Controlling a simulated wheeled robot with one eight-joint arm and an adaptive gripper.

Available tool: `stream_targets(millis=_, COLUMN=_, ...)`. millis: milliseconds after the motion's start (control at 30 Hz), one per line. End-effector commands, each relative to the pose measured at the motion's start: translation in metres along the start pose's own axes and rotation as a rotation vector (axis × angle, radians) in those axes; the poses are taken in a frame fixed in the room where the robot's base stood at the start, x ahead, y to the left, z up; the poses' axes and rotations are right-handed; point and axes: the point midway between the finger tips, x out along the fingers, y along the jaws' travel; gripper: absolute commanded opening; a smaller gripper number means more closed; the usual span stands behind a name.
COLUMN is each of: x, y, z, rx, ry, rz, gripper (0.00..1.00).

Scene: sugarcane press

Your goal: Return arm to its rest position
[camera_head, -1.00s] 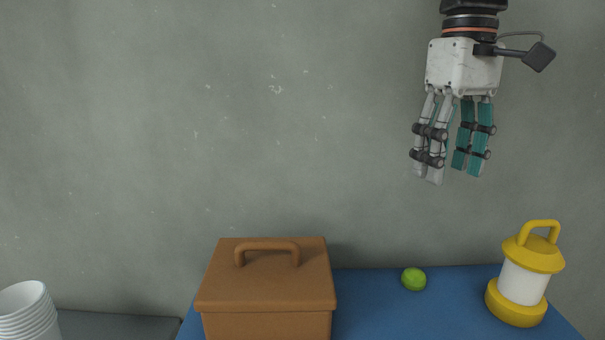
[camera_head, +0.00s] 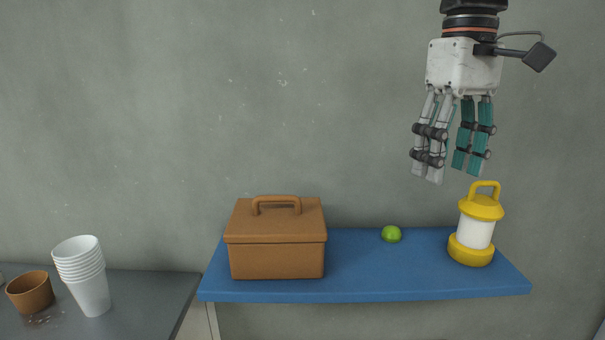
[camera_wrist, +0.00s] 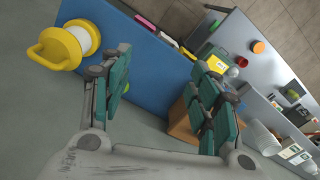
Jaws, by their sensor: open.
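My gripper (camera_head: 452,172) hangs fingers-down at the upper right of the head view, in front of the grey wall and above the blue shelf. It is empty. In the wrist view my gripper (camera_wrist: 160,95) shows its two teal-padded finger sides spread wide apart, with nothing between them but the blue shelf (camera_wrist: 150,60) behind. The fingers touch nothing that I can see.
The blue shelf (camera_head: 370,292) holds a brown lidded box (camera_head: 277,260), a green lime (camera_head: 391,234) and a yellow-and-white lantern (camera_head: 475,232). A grey counter (camera_head: 150,290) at left holds stacked white cups (camera_head: 90,290) and a brown bowl (camera_head: 30,292). The wall left of my gripper is clear.

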Motion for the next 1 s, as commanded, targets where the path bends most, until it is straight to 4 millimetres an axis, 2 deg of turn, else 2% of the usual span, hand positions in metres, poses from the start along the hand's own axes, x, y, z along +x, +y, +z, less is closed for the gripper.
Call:
stream_targets(millis=333, x=0.038, y=-0.001, z=0.001, rx=0.052, ry=0.077, rz=0.029, gripper=0.56)
stream_targets(millis=567, x=0.083, y=-0.003, z=0.005, rx=0.107, ry=0.163, rz=0.058, gripper=0.56)
stream_targets(millis=667, x=0.111, y=-0.005, z=0.009, rx=0.141, ry=0.215, rz=0.072, gripper=0.56)
stream_targets(millis=767, x=0.149, y=-0.008, z=0.016, rx=0.186, ry=0.286, rz=0.088, gripper=0.56)
stream_targets(millis=900, x=0.211, y=-0.014, z=0.031, rx=0.255, ry=0.400, rz=0.107, gripper=0.56)
stream_targets(millis=1000, x=0.247, y=-0.018, z=0.041, rx=0.295, ry=0.469, rz=0.115, gripper=0.56)
